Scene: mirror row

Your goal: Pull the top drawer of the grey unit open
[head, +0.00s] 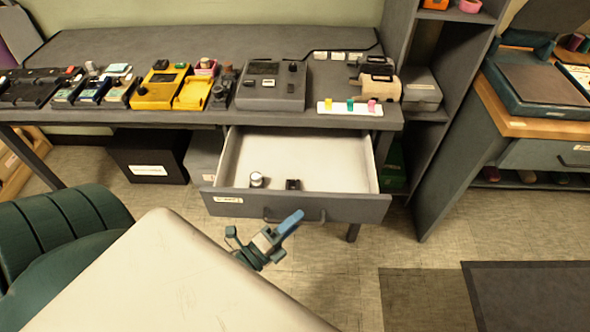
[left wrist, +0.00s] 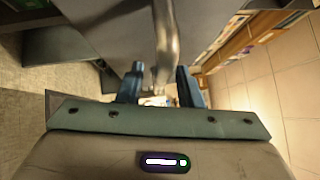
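The grey drawer (head: 225,205) under the grey desk is pulled well out, and its pale inside shows. A bar handle (head: 275,217) runs along its front; it also shows in the left wrist view (left wrist: 165,40). My right gripper is not in view.
A small white-topped jar (head: 257,180) and a black item (head: 293,184) lie in the drawer. The desk top (head: 200,45) carries several devices. A green chair (head: 60,225) stands at left, a tall shelf unit (head: 440,130) at right.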

